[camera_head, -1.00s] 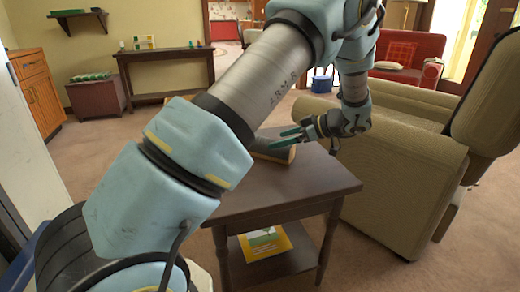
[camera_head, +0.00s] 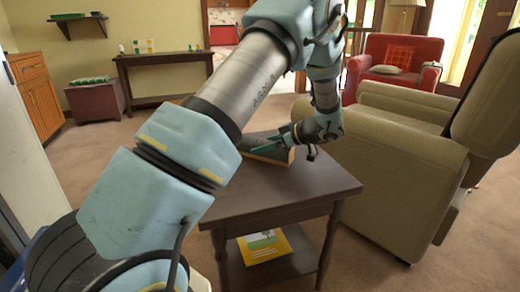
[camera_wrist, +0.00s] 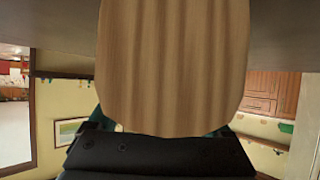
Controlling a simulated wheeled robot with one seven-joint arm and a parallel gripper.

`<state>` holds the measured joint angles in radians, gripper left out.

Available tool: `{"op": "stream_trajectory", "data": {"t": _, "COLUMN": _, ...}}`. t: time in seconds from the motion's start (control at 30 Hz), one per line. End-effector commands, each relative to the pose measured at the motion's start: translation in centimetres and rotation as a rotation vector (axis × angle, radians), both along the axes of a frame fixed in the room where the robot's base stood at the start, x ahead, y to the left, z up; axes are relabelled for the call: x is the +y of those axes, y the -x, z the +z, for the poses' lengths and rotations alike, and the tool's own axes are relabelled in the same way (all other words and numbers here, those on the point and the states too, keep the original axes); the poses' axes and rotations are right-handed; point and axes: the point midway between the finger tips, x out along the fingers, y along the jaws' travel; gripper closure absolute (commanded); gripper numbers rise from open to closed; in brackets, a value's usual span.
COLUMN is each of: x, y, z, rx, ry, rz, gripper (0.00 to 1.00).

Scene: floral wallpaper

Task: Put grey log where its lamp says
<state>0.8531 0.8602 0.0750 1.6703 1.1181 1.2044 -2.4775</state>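The grey log (camera_head: 258,139) lies on the dark brown side table (camera_head: 285,186), partly behind my arm. Its pale wood edge faces the camera. My gripper (camera_head: 268,147) is low over the table at the log, with a teal finger along it. In the wrist view a wood-grained face (camera_wrist: 173,65) with a rounded lower end fills the middle. Teal finger parts show at both its sides, so the fingers are apart around it. Whether they press on it is hidden. I cannot make out a lamp signal on the log.
A beige armchair (camera_head: 400,150) stands close at the right of the table. A yellow book (camera_head: 263,246) lies on the table's lower shelf. A console table (camera_head: 165,57) with small items, a brown chest (camera_head: 97,98) and a red armchair (camera_head: 395,50) stand farther back. The table's front is clear.

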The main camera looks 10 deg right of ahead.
Motion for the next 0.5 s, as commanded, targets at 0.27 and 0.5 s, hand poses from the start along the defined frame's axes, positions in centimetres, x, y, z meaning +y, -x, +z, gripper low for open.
{"op": "stream_trajectory", "data": {"t": 0.27, "x": 0.00, "y": 0.00, "z": 0.00, "rx": 0.000, "ry": 0.000, "rz": 0.000, "gripper": 0.51}}
{"op": "stream_trajectory", "data": {"t": 0.5, "x": 0.01, "y": 0.01, "z": 0.00, "rx": 0.000, "ry": 0.000, "rz": 0.000, "gripper": 0.78}}
